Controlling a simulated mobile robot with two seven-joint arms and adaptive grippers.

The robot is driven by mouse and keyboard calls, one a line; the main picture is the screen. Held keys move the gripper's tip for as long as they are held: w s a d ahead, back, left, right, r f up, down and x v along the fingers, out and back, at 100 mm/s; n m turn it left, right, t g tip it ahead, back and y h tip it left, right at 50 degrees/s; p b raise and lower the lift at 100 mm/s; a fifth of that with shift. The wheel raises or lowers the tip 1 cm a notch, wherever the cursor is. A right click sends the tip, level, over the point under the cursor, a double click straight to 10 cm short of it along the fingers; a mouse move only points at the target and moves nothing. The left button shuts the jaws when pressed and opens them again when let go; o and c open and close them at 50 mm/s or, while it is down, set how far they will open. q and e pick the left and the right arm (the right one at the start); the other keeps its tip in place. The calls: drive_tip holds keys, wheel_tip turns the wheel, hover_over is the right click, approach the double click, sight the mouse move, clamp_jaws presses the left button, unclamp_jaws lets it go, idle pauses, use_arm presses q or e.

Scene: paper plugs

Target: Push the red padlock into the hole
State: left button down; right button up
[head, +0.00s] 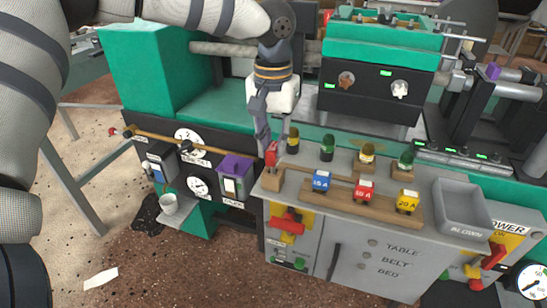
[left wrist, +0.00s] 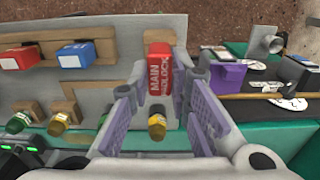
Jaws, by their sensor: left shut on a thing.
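The red padlock (head: 271,155) is upright at the left end of the grey cabinet top, by a small wooden block (head: 272,180). In the left wrist view the padlock (left wrist: 159,72) shows white lettering reading MAIN and PADLOCK. My left gripper (head: 266,142) points down from above, its two lavender fingers (left wrist: 158,88) on either side of the padlock and shut on it. The wooden block (left wrist: 158,35) lies just beyond the padlock in the wrist view. I cannot tell whether the padlock touches the block. I cannot make out the hole. My right gripper is not in view.
Blue (head: 320,181), red (head: 363,190) and yellow (head: 407,202) blocks sit on a wooden rail. Several coloured knobs stand behind them. A grey bin (head: 463,208) is at the right. A purple box (head: 235,172) and a wooden rod (head: 185,143) are at the left.

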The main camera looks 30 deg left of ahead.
use_arm(q)
drive_tip(key=shift+r+p, duration=0.45)
drive_tip(key=shift+r, duration=2.05)
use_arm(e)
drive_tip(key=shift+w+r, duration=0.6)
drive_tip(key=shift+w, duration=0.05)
use_arm(q)
drive_tip(key=shift+r, duration=0.1)
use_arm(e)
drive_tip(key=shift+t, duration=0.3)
use_arm(q)
wheel_tip(320, 180, up, 7)
drive_tip(key=s+d+f+m, duration=0.2)
drive_tip(key=s+d+f, duration=0.7)
drive_tip(key=f, duration=0.3)
drive_tip(key=shift+s+d+f+m, duration=0.25)
drive_tip(key=shift+d+f+m, duration=0.05)
drive_tip(key=shift+d+f, duration=0.15)
